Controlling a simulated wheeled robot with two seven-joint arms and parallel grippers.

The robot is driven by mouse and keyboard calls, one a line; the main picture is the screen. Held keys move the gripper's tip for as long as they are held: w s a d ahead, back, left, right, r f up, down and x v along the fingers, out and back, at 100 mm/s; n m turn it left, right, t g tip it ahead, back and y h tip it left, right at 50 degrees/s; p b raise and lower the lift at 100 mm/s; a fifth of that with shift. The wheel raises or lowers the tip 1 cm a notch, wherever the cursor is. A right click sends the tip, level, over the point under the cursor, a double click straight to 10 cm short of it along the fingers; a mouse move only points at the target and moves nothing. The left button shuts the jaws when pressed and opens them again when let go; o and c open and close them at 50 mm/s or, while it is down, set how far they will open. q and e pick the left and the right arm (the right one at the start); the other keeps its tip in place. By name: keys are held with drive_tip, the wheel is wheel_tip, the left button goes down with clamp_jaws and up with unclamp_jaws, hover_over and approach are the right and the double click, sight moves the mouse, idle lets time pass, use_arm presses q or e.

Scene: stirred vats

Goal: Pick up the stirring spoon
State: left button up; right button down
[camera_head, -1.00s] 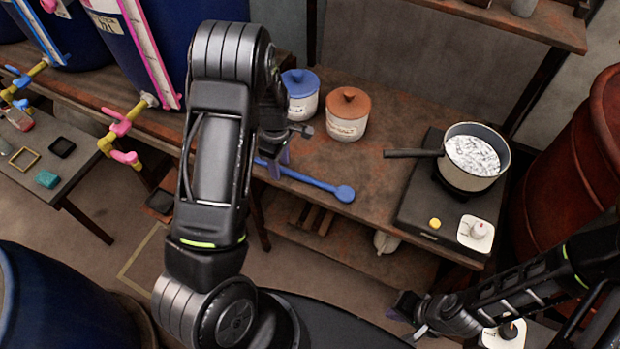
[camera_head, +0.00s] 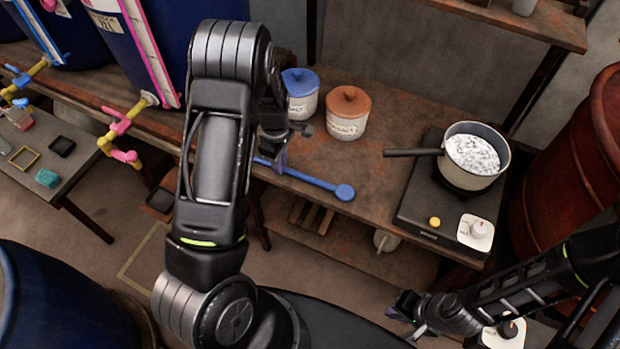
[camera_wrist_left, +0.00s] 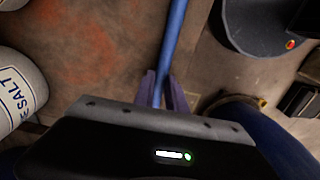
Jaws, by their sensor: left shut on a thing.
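The blue stirring spoon (camera_head: 314,180) lies along the front edge of the wooden bench, its round end to the right. Its shaft (camera_wrist_left: 172,45) also runs up the middle of the left wrist view. My left gripper (camera_head: 280,160) is shut on the spoon's shaft; in the left wrist view its two purple fingers (camera_wrist_left: 164,92) stand on either side of the shaft. The spoon's left end is hidden behind my left arm in the head view. My right gripper (camera_head: 404,306) is low at the right, away from the spoon; its finger gap is too small to judge.
A blue-lidded salt jar (camera_head: 301,106) and a brown-lidded jar (camera_head: 345,126) stand just behind the spoon. A pot (camera_head: 488,185) sits on a black hotplate (camera_head: 412,205) to the right. The bench (camera_head: 370,185) is bare between spoon and hotplate. Large vats stand at the left.

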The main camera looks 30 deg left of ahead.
use_arm(q)
clamp_jaws()
drive_tip(key=shift+r, duration=0.1)
wheel_tip(320, 180, up, 10)
drive_tip(key=shift+b, duration=0.35)
idle(0.7)
